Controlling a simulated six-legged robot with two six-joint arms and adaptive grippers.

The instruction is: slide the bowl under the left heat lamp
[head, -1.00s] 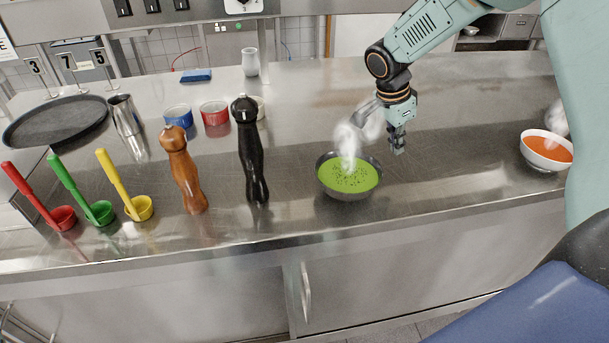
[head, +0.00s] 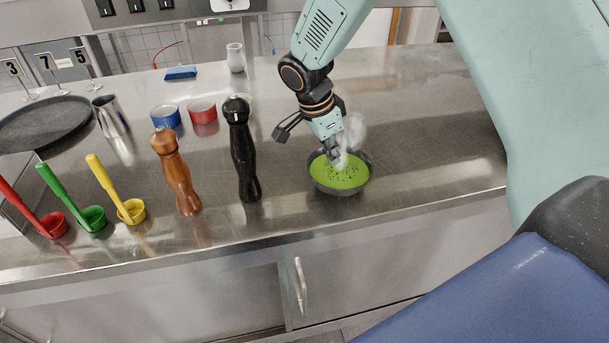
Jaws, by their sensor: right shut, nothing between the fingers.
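A dark bowl (head: 326,188) of steaming green soup (head: 342,175) stands upright on the steel counter, right of the black pepper mill. My right gripper (head: 333,157) comes down from above at the bowl's back rim, its fingers shut with nothing between them. Steam partly blurs the fingertips, and I cannot tell whether they touch the bowl. My left gripper is not in view. No heat lamp can be made out.
Left of the bowl stand a black pepper mill (head: 243,150) and a wooden mill (head: 177,175). Red (head: 204,113) and blue (head: 165,117) ramekins sit behind them. Coloured ladles and a dark round tray (head: 40,122) are farther left. The counter (head: 425,130) right of the bowl is clear.

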